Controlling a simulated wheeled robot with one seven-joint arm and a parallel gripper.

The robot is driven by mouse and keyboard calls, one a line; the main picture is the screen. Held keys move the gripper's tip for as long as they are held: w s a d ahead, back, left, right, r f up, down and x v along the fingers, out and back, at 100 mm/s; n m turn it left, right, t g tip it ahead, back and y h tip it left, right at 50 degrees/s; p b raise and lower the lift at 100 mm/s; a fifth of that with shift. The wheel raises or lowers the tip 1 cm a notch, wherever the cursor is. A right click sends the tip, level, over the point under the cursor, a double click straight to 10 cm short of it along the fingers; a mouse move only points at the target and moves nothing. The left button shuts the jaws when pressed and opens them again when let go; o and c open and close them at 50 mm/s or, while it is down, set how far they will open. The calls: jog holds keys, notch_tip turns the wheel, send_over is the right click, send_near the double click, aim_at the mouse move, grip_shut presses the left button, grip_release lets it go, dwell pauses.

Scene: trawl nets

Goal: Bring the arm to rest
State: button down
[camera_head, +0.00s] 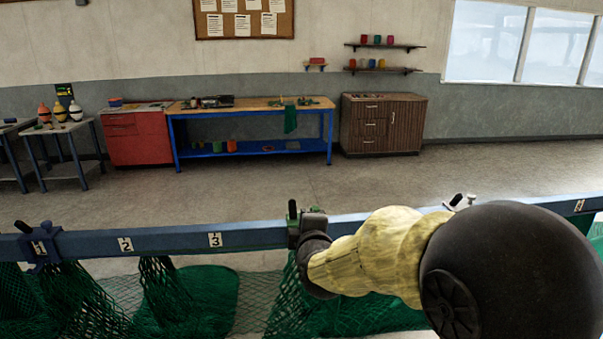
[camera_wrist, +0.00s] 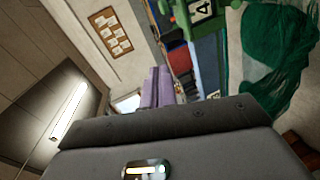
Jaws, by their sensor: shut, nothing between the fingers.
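My arm reaches in from the right of the head view, with a yellow sleeve (camera_head: 375,258) and a large dark joint. A green clamp (camera_head: 292,209) on the rail is right beside the gripper in the head view. I cannot tell whether they touch.
The blue rail (camera_head: 180,237) crosses in front, bearing number plates. Green nets (camera_head: 190,298) hang below it. A plate with a 4 (camera_wrist: 201,9) and green net (camera_wrist: 275,60) show in the wrist view. Beyond lie open floor (camera_head: 250,190), a blue workbench (camera_head: 250,103) and a wooden cabinet (camera_head: 383,123).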

jog(key=s+d+f+m+g+h, duration=0.1)
jog(key=s+d+f+m+g, duration=0.5)
jog(key=s+f+m, duration=0.3)
jog(key=s+d+f+m+g+h, duration=0.1)
jog(key=s+d+f+m+g, duration=0.5)
jog(key=s, duration=0.8)
jog(key=d+f+m, duration=0.3)
jog(key=shift+g, duration=0.3)
